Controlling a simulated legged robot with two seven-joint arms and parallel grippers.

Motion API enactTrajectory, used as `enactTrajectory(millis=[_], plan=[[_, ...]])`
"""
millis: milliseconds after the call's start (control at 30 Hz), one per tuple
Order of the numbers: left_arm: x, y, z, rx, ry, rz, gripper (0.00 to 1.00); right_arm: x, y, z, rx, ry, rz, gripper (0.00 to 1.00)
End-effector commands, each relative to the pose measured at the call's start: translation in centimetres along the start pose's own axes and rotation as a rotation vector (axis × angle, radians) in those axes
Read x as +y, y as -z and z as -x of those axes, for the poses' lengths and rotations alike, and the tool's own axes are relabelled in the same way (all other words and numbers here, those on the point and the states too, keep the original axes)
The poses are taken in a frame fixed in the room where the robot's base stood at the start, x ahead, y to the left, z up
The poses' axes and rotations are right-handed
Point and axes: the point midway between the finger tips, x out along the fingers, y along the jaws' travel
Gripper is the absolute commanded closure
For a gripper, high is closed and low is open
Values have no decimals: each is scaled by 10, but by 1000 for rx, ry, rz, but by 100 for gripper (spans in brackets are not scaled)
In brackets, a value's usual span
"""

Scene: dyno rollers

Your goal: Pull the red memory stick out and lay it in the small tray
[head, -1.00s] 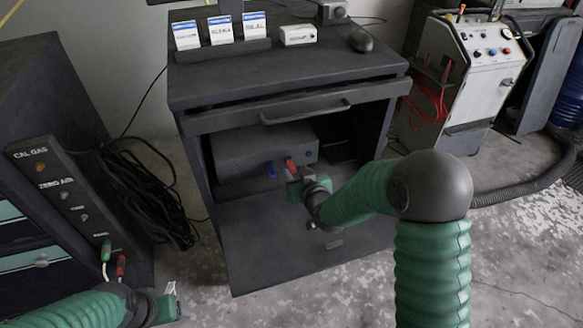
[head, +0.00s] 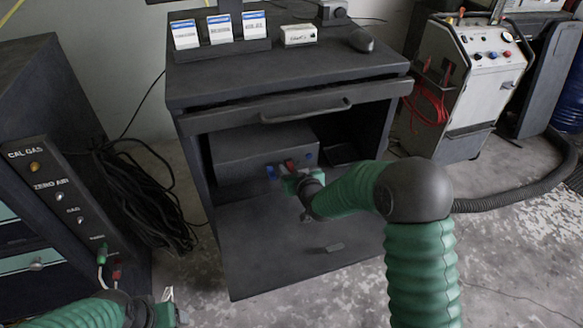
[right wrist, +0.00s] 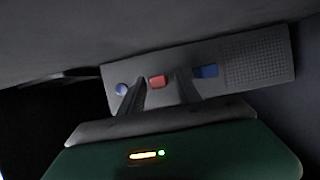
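The red memory stick (head: 289,166) sits in the front of the dark box (head: 240,155) inside the cabinet. In the right wrist view the red stick (right wrist: 157,81) shows between my two fingertips, with a gap on each side. My right gripper (right wrist: 160,88) is open and faces the box front; I cannot tell how far it is from the stick. In the head view my right gripper (head: 290,182) is just below the stick. My left gripper (head: 170,300) is at the lower left, away from the cabinet. I cannot clearly make out the small tray; a dark flat shape lies right of the box.
The cabinet top (head: 290,75) and sides enclose the box. The lowered door (head: 270,250) is mostly clear.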

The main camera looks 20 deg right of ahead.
Motion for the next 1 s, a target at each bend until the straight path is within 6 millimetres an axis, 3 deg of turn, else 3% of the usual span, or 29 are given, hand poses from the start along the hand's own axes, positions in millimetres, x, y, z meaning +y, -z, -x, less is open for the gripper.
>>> enactTrajectory(millis=[667, 1000], plan=[[0, 0, -2, 0, 0, 0, 27, 0, 0, 0, 0, 0, 0, 60], [0, 0, -2, 0, 0, 0, 27, 0, 0, 0, 0, 0, 0, 100]])
